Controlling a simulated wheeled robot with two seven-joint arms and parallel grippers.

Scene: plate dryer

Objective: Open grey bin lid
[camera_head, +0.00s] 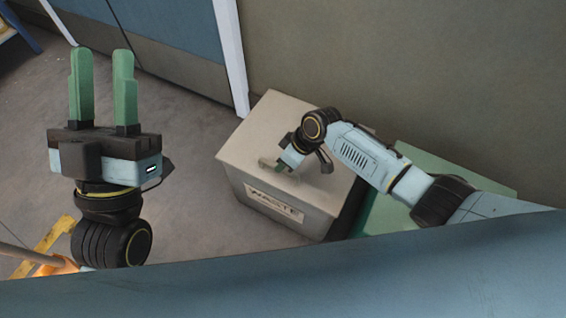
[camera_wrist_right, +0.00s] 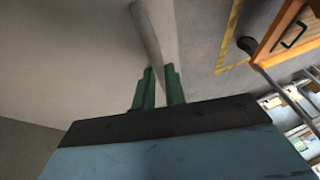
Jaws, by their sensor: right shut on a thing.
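The grey bin (camera_head: 275,205) stands on the floor against the wall, with a label reading WASTE on its front. Its lid (camera_head: 270,120) lies over the top and looks closed. My right gripper (camera_head: 270,165) is over the lid near its front edge. In the right wrist view the right gripper (camera_wrist_right: 159,88) is shut on a pale bar-like handle (camera_wrist_right: 147,35), beside the light lid surface (camera_wrist_right: 70,60). My left gripper (camera_head: 103,85) is raised, pointing up, with its green fingers apart and nothing between them, left of the bin.
A green bin (camera_head: 385,218) stands right of the grey one, partly behind my right arm. A blue door (camera_head: 180,25) with a white frame is at the back. A blue surface (camera_head: 300,285) crosses the front. The floor (camera_head: 190,140) left of the bin is clear.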

